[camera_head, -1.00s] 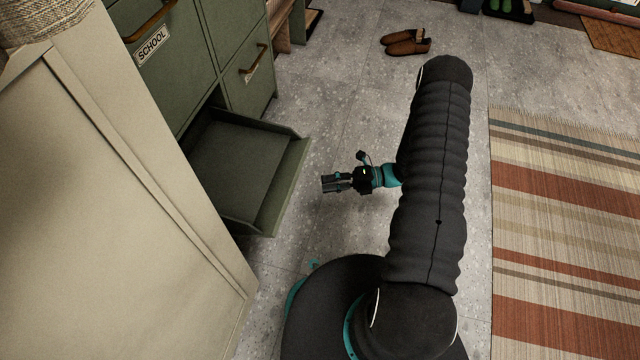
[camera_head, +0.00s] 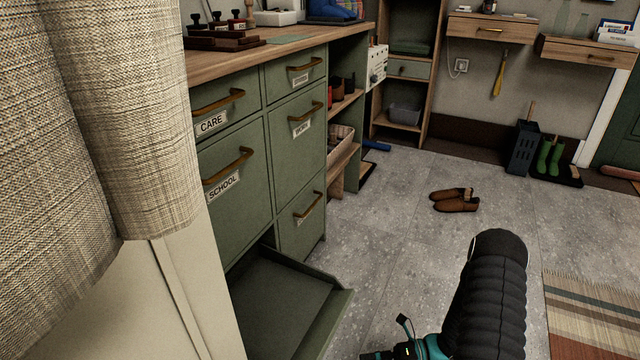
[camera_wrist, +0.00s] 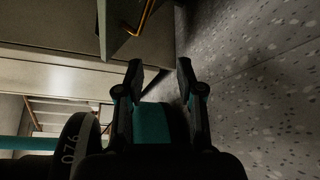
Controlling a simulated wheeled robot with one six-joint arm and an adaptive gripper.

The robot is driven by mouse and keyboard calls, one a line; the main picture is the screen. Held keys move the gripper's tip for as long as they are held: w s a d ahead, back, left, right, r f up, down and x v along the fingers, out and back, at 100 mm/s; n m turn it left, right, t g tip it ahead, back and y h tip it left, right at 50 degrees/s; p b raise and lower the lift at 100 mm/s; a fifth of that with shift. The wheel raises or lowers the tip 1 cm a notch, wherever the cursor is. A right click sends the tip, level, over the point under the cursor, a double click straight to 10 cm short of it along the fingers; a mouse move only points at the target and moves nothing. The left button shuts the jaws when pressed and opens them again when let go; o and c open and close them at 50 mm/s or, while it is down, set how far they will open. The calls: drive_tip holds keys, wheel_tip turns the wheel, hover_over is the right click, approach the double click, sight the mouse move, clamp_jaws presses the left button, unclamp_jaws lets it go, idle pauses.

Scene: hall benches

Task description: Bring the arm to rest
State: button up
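My arm is dark with teal parts and shows at the bottom of the head view. My gripper is mostly cut off by the lower edge there. In the wrist view my gripper (camera_wrist: 160,75) has its two dark fingers apart with nothing between them. Past the fingers are a pale surface and the grey speckled floor. In the head view a low green drawer (camera_head: 335,318) stands pulled out of the green cabinet (camera_head: 232,225), to the left of my arm. The drawer's visible floor is bare.
Brown shoes (camera_head: 456,200) lie on the floor ahead. A striped rug (camera_head: 590,320) is at the right. A pale panel and woven cloth (camera_head: 60,130) fill the left. Green boots (camera_head: 549,158) stand at the back. The grey floor between is clear.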

drive_tip(key=s+d+r+n+g+h+p, duration=0.2)
drive_tip(key=s+d+r+n+h, duration=0.3)
drive_tip(key=r+n, duration=0.65)
drive_tip(key=s+r+n+g+h+p, duration=0.1)
drive_tip(key=s+r+n+h, duration=0.2)
drive_tip(key=r+n+h, duration=0.6)
drive_tip(key=s+a+r+n+t+p, duration=0.1)
drive_tip(key=s+r+n+t, duration=0.2)
drive_tip(key=r, duration=0.7)
drive_tip(key=s+a+r+n+t+h+p, duration=0.1)
drive_tip(key=s+r+n+t+p, duration=0.1)
drive_tip(key=r, duration=0.9)
drive_tip(key=s+a+r+n+t+h+p, duration=0.1)
drive_tip(key=s+r+n+t+p, duration=0.1)
drive_tip(key=r+n, duration=0.4)
wheel_tip(320, 180, up, 5)
drive_tip(key=shift+s+f+t, duration=0.1)
drive_tip(key=shift+s+t, duration=0.7)
drive_tip(key=shift+t, duration=0.4)
